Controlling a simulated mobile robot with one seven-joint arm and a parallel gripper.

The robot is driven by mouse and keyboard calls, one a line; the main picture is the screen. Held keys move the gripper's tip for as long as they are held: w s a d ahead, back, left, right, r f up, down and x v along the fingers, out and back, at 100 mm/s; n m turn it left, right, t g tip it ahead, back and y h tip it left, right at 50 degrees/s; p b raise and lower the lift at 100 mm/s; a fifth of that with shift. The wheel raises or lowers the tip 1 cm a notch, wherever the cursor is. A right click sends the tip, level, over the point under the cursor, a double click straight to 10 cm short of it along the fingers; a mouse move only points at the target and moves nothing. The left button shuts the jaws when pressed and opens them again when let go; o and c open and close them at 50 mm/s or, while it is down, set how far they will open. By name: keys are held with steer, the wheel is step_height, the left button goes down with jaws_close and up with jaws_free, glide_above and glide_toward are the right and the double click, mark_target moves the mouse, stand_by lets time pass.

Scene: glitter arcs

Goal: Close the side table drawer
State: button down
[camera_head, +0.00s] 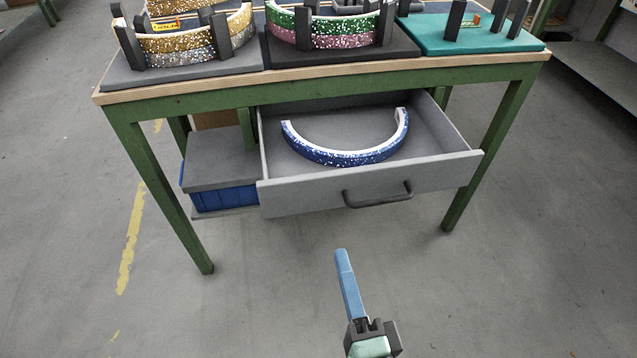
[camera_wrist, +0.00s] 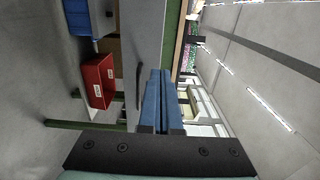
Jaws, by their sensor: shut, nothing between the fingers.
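The side table (camera_head: 330,78) has green legs and a wooden-edged top. Its grey drawer (camera_head: 310,196) is pulled well out toward me. The drawer has a dark bar handle (camera_head: 378,196) on its front. A blue glitter arc (camera_head: 345,157) lies inside the drawer. My gripper (camera_head: 342,254) has blue fingers, is shut and empty, and is in front of the drawer, below the handle in the head view and apart from it. In the wrist view my gripper (camera_wrist: 160,75) points toward the grey drawer front (camera_wrist: 142,30), with the dark handle (camera_wrist: 139,86) beside the fingers.
Glitter arcs in gold (camera_head: 175,45) and green-pink (camera_head: 340,30) stand on the tabletop. A blue bin (camera_head: 224,198) sits under a grey lid left of the drawer. A red bin (camera_wrist: 98,80) shows in the wrist view. The floor (camera_head: 250,310) around my gripper is clear.

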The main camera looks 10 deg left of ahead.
mark_target(320, 180)
steer(key=x, duration=1.4)
steer(key=shift+w, duration=0.1)
